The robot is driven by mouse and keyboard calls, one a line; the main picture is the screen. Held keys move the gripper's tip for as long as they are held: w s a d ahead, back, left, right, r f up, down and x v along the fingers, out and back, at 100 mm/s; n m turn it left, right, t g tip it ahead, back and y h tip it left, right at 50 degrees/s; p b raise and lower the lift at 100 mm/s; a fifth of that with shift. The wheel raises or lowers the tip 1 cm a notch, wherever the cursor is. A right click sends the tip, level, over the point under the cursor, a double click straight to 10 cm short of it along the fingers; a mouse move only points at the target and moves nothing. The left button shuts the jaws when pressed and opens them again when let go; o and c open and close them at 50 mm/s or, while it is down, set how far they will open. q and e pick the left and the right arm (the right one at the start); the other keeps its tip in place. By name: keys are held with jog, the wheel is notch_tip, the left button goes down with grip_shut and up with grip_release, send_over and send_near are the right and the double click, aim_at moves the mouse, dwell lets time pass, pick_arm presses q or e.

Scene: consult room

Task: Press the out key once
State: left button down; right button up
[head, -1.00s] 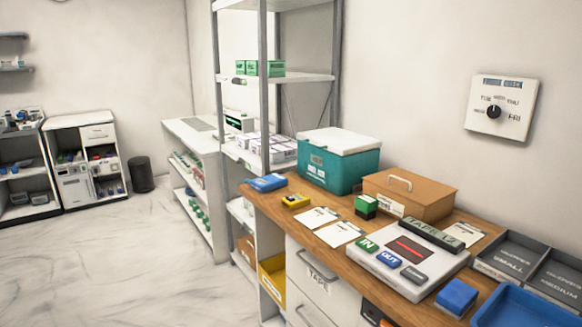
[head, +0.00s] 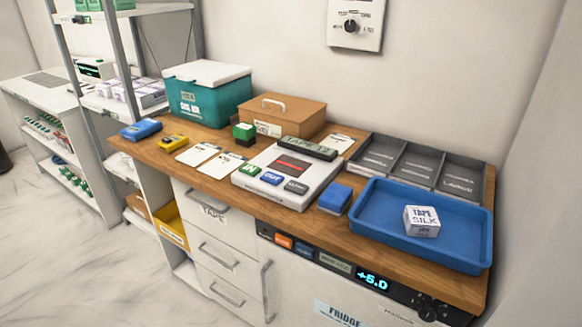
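The white key device (head: 258,194) lies on the wooden counter in the head view. It has a dark panel with a red strip, and a row of keys along its front edge. The green key (head: 249,170) is on the left. The blue out key (head: 271,178) is in the middle, and a dark grey key (head: 296,187) is on the right. A dark green block marked TAPE (head: 308,148) lies along the device's back edge. Neither of my grippers is in view.
A blue sponge-like block (head: 335,198) sits right of the device, beside a blue tray (head: 455,250) holding a tape silk box (head: 421,221). Grey bins (head: 418,163), a brown case (head: 284,116) and a teal cooler (head: 205,104) stand behind. White cards (head: 197,154) lie left.

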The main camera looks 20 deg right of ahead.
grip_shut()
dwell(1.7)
